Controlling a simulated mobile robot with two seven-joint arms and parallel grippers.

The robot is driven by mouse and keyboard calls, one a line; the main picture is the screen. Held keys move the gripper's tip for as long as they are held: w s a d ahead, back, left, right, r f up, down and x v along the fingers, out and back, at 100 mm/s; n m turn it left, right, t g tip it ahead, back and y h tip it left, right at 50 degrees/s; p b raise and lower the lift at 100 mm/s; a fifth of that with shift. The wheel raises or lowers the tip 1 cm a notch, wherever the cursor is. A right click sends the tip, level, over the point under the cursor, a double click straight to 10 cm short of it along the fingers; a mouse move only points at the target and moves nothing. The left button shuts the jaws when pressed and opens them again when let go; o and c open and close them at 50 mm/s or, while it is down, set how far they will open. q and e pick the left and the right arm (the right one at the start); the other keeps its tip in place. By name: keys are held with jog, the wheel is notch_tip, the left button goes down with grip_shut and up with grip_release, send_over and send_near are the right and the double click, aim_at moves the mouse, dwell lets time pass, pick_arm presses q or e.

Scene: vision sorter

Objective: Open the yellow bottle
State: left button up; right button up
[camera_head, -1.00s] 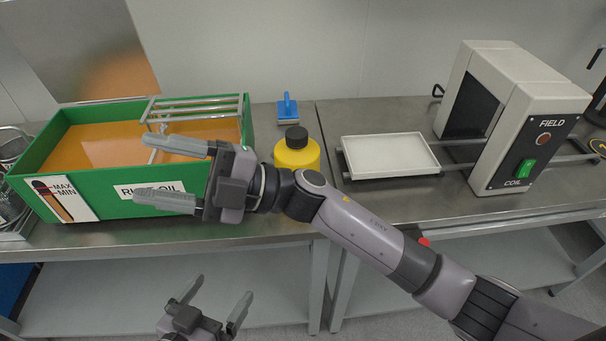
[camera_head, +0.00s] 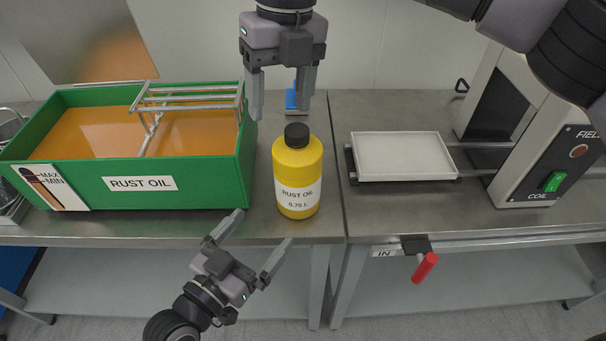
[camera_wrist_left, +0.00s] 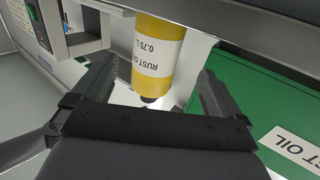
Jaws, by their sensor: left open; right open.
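The yellow bottle (camera_head: 297,175) stands upright on the metal bench, with a white "RUST OIL 0.75 L" label. Its black cap (camera_head: 297,135) is on. My right gripper (camera_head: 282,112) is open and points down above and slightly behind the cap in the head view, touching nothing visible. My left gripper (camera_head: 264,228) is open and empty, in front of and below the bottle, with its fingers pointing towards it. In the left wrist view the bottle (camera_wrist_left: 158,52) shows upside down between and beyond the open fingers; its cap end is partly hidden by the gripper.
A green tank (camera_head: 150,185) of orange oil with a metal rack (camera_head: 190,95) stands close left of the bottle. A white tray (camera_head: 403,156) and a coil machine (camera_head: 540,140) stand to the right. A blue-handled tool (camera_head: 291,99) lies behind. A red handle (camera_head: 424,268) hangs at the bench front.

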aim_at(297, 187)
jog(key=shift+w+d+r+t+h, duration=0.4)
jog(key=shift+w+d+r+h, duration=0.3)
jog(key=shift+d+r, duration=0.3)
jog(key=shift+w+d+m, duration=0.1)
jog(key=shift+d+m, duration=0.05)
jog(key=shift+m, duration=0.15)
pick_arm(q)
jog(key=x, duration=1.2)
jog(key=shift+w+d+r, duration=0.15)
jog(key=shift+d+r, duration=0.15)
